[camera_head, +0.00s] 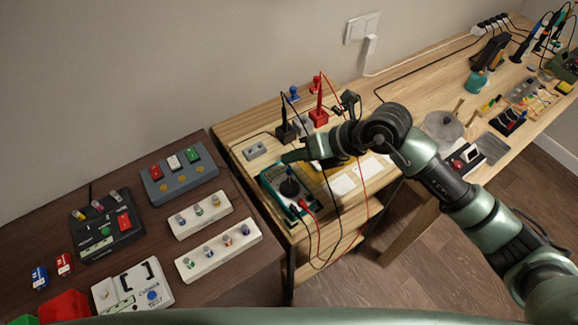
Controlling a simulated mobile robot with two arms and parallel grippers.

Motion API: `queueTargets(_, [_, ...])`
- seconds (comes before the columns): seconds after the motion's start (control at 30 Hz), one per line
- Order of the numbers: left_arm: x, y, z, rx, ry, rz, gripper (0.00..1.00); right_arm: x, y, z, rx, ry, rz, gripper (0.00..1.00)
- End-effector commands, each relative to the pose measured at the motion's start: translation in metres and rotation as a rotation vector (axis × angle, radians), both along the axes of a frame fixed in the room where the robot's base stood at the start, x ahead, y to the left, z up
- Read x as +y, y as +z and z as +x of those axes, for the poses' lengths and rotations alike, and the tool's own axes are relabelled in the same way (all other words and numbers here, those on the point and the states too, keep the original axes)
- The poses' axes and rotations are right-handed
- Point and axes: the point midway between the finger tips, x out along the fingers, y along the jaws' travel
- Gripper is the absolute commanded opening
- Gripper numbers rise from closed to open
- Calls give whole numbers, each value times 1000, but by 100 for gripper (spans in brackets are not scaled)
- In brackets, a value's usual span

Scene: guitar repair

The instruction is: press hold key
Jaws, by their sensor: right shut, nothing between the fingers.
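A teal multimeter (268,180) with a dark dial lies on the light wooden bench, near its left front edge. Red and black leads run from it. My right gripper (286,157) reaches in from the right, shut and empty, with its tips over the multimeter's upper end. I cannot tell whether the tips touch it. The gripper hides part of the meter's upper face, and no hold key can be made out at this size. My left gripper is not in view.
Black (285,133) and red (318,117) probe stands with cables are behind the gripper. A small grey block (255,151) lies left of it. White cards (343,184) lie to the right. A dark table (225,268) at left holds several button boxes.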

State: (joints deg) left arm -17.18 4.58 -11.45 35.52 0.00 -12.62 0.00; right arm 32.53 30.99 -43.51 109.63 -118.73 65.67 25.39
Motion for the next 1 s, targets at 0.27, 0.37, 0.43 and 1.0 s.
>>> queueTargets(0.27, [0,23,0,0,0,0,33,0,31,0,0,1,1,0])
queueTargets(0.37, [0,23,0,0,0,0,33,0,32,0,0,1,1,0])
queueTargets(0.43, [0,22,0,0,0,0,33,0,31,0,1,1,0,0])
queueTargets(1.0, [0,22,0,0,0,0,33,0,31,0,0,0,0,0])
